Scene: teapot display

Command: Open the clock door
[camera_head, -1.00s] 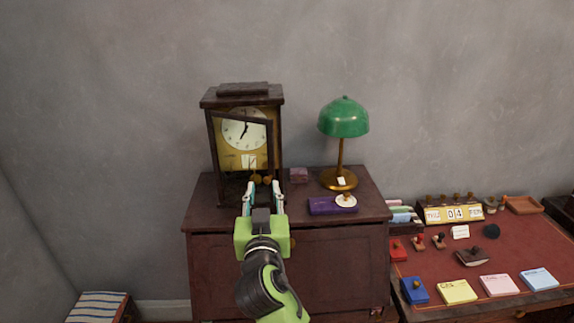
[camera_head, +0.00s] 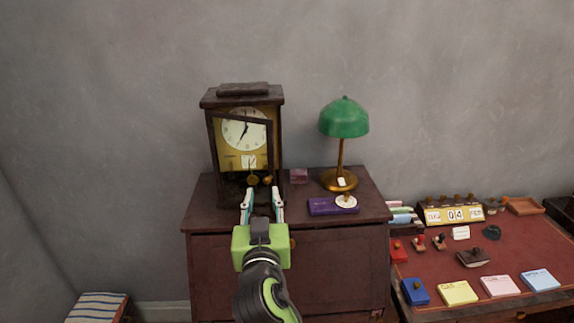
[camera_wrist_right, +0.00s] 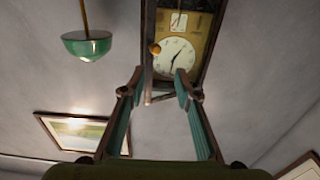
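The clock (camera_head: 279,150) is a dark wooden case with a white dial, standing on the left part of a cabinet top. Its framed door (camera_head: 270,145) stands ajar, with its right edge swung out from the case. My right gripper (camera_head: 263,191) is open and empty in front of the clock's lower part, below the dial. In the right wrist view, the clock (camera_wrist_right: 213,50) appears upside down beyond the two spread fingers (camera_wrist_right: 158,78). No contact between the fingers and the door is visible. My left gripper is not in view.
A green lamp (camera_head: 344,118) stands right of the clock on the cabinet (camera_head: 215,250). A red-topped desk (camera_head: 510,255) with stamps and notepads is at right.

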